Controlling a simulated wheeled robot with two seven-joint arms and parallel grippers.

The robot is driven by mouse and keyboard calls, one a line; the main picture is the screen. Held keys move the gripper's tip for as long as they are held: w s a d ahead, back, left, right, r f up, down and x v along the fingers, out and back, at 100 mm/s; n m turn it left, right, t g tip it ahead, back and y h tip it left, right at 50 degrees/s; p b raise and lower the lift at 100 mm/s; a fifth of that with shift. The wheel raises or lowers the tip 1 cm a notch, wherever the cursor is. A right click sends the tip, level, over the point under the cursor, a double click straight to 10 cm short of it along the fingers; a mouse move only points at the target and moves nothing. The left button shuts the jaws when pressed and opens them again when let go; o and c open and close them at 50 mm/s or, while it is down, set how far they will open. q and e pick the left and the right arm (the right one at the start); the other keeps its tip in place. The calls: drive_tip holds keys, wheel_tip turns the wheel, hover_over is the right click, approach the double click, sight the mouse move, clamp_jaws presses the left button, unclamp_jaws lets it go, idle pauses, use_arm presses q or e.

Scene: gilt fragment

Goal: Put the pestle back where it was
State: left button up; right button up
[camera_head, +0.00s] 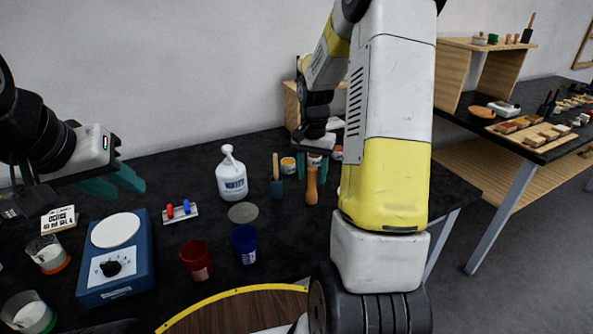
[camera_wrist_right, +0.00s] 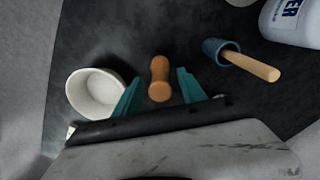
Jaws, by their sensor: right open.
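The pestle, a tan wooden piece with a rounded end, stands between the spread teal fingers of my right gripper (camera_wrist_right: 157,92) in the right wrist view (camera_wrist_right: 159,78). Dark gaps show on both sides, so the fingers do not touch it there. In the head view the pestle (camera_head: 312,187) appears upright on the black table, just below my right gripper (camera_head: 312,166). A white round bowl (camera_wrist_right: 96,92), which looks like a mortar, sits beside the left finger in the wrist view. My left gripper (camera_head: 113,183) hangs empty at the left, its teal fingers apart.
A blue cup holding a wooden-handled tool (camera_wrist_right: 238,58) and a white bottle (camera_head: 231,177) stand close to the pestle. Red (camera_head: 196,260) and blue (camera_head: 245,244) cups, a blue hotplate-like device (camera_head: 116,257) and beakers are nearer. A second table (camera_head: 470,130) stands right.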

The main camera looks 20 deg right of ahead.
wheel_tip(320, 180, up, 9)
drive_tip(key=shift+f, duration=0.15)
drive_tip(key=s+a+r+n+t+y, duration=0.1)
drive_tip(key=s+a+r+n+t, duration=0.2)
drive_tip(key=s, duration=0.7)
drive_tip(key=s+a+r+n+t+y, duration=0.1)
drive_tip(key=s+a+r+n+t, duration=0.2)
drive_tip(key=s+a+r+n, duration=0.2)
drive_tip(key=s+a+r, duration=0.3)
drive_tip(key=s+a, duration=0.1)
drive_tip(key=s, duration=0.2)
drive_tip(key=shift+r, duration=0.3)
drive_tip(key=shift+o, duration=0.4)
drive_tip(key=shift+s, duration=0.1)
